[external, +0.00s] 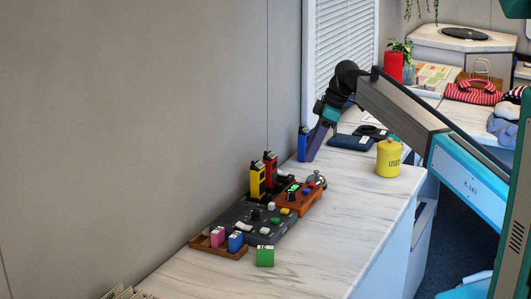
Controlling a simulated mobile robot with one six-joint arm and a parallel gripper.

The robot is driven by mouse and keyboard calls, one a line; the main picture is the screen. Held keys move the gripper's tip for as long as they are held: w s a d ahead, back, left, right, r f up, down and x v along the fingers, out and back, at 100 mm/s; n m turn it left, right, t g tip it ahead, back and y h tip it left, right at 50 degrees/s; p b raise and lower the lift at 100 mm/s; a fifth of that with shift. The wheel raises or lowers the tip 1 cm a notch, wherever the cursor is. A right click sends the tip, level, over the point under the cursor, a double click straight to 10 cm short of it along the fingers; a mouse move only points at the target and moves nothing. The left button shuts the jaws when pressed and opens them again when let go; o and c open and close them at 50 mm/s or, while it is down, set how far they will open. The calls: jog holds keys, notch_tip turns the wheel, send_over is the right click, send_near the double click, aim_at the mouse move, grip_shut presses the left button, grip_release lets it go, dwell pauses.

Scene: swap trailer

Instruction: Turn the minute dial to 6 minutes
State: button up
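An orange-brown box (299,204) sits on the marble counter, with a small lit green display (293,188) on top. A black knob (291,197) shows by the display, with blue, red and yellow buttons around it. Which part is the minute dial, and its setting, are too small to tell. My gripper (314,152) points down behind and above the box, near the wall and close to a blue handset (302,144). It appears apart from the box. Its finger opening is too small and side-on to read, and I cannot tell whether it touches the blue handset.
A dark grey panel (240,217) with buttons adjoins the box. Yellow (257,181) and red (270,168) handsets stand behind. A wooden tray (230,253) holds pink and blue blocks; a green block (265,256) stands nearby. A yellow canister (388,158) is right. The front counter is clear.

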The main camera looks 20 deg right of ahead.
aim_at(291, 191)
jog(key=shift+f, duration=0.15)
jog(key=p+x, duration=0.3)
jog(key=x, duration=1)
jog(key=shift+w+a+f, duration=0.1)
jog(key=shift+a+f, duration=0.1)
jog(key=shift+f, duration=0.05)
grip_shut()
